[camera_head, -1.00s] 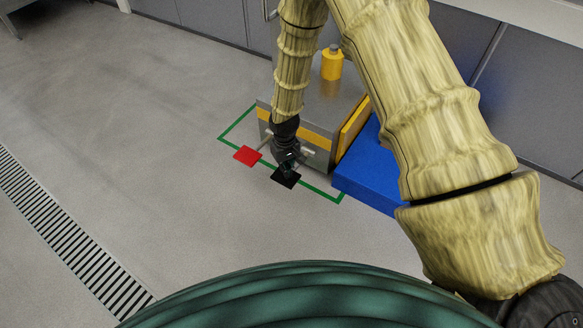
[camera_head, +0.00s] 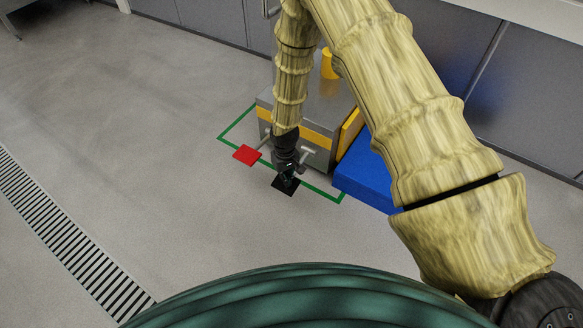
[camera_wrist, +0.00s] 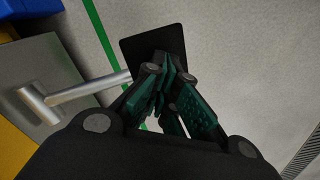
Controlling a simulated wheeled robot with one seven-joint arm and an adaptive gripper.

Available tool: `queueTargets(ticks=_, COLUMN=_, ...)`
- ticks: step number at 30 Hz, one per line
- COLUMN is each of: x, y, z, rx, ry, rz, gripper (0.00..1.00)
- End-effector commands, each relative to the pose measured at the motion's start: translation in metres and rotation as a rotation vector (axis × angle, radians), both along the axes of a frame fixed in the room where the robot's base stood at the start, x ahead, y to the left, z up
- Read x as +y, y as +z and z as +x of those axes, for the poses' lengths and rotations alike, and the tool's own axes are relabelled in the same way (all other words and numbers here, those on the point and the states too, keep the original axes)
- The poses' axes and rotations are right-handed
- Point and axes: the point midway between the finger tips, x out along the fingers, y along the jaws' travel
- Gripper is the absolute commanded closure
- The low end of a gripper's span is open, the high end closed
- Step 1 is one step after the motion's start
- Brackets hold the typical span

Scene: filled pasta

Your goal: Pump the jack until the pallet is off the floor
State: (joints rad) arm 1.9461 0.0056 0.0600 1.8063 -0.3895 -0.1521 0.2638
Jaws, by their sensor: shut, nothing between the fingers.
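A grey metal unit with a yellow band (camera_head: 266,117) stands on the floor. At its front are a flat red plate (camera_head: 247,155), a flat black plate (camera_head: 279,190) and a grey T-shaped bar (camera_head: 306,156). My gripper (camera_head: 288,182) is shut and empty, pointing down at the black plate and seemingly touching it. In the wrist view my closed fingers (camera_wrist: 165,66) overlap the black plate (camera_wrist: 150,38), and the T-shaped bar (camera_wrist: 85,91) lies to their left. I cannot make out a separate pallet or any gap under the unit.
A blue block (camera_head: 362,180) sits right of the unit. A yellow cylinder (camera_head: 327,66) stands on top, partly hidden by my arm. A green line (camera_head: 322,192) marks the floor around the unit. A drain grate (camera_head: 70,240) runs at left; the floor between is clear.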

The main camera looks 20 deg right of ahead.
Motion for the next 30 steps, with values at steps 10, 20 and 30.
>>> queueTargets(ticks=10, x=0.000, y=-0.004, z=0.001, rx=-0.003, ry=0.000, rz=-0.001, gripper=1.00)
queueTargets(ticks=20, x=-0.001, y=0.031, z=0.001, rx=-0.002, ry=0.000, rz=-0.001, gripper=1.00)
queueTargets(ticks=30, x=0.000, y=0.059, z=0.000, rx=-0.001, ry=0.000, rz=-0.001, gripper=1.00)
